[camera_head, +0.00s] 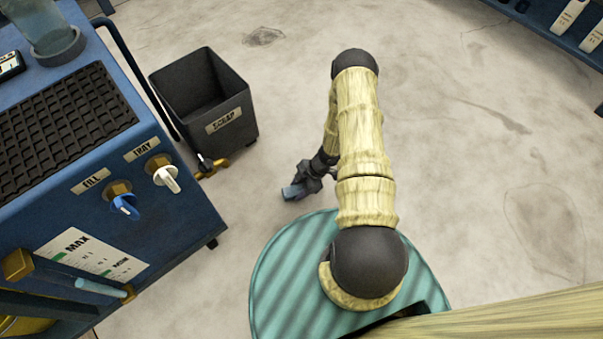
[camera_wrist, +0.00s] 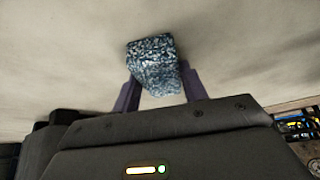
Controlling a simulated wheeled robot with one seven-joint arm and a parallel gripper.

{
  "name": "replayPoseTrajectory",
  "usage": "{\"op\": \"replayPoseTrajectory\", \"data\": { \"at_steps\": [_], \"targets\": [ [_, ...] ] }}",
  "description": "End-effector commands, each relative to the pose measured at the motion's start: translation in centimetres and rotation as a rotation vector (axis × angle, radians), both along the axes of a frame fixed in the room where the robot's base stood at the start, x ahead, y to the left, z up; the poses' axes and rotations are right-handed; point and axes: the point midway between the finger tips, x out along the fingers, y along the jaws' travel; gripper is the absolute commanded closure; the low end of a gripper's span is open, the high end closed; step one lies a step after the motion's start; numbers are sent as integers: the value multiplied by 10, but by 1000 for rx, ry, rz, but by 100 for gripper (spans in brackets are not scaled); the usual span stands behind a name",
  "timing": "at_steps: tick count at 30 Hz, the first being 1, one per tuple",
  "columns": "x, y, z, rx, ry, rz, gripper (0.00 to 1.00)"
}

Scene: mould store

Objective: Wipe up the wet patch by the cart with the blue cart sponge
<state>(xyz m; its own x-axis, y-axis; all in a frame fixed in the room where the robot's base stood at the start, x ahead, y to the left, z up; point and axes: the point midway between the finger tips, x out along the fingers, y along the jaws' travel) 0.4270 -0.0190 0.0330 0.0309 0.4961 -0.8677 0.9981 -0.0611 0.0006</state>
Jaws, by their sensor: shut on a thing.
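The blue sponge (camera_head: 292,192) is in my gripper (camera_head: 304,183), low over the pale floor between the blue cart (camera_head: 190,215) and my base. I cannot tell whether it touches the floor. In the wrist view the speckled blue sponge (camera_wrist: 153,62) sits between the two dark purple fingers of my gripper (camera_wrist: 160,85), which are shut on it. Its outer end sticks out past the fingertips. The cart fills the left of the head view. I make out no clear wet patch beside the cart; my arm and base hide part of the floor.
A black SCRAP bin (camera_head: 232,122) stands beside the cart, with a brass tap (camera_head: 210,168) near its front. The cart has FILL and TRAY valves and a black grid top (camera_head: 60,125). A dark floor stain (camera_head: 263,36) lies behind the bin. Floor to the right is open.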

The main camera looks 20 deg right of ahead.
Motion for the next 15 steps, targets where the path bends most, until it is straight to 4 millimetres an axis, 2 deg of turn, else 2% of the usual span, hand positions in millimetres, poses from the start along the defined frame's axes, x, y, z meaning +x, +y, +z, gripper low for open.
{"op": "replayPoseTrajectory", "data": {
  "at_steps": [3, 9, 11, 13, 15],
  "targets": [
    [1, 1, 0, -1, 0, 24, 86],
    [3, -9, 0, -2, 1, 41, 86],
    [3, -9, 8, -1, 1, 40, 86],
    [3, -10, 26, -1, -1, 38, 86],
    [2, -11, 31, 0, 1, 35, 86]
  ]
}}
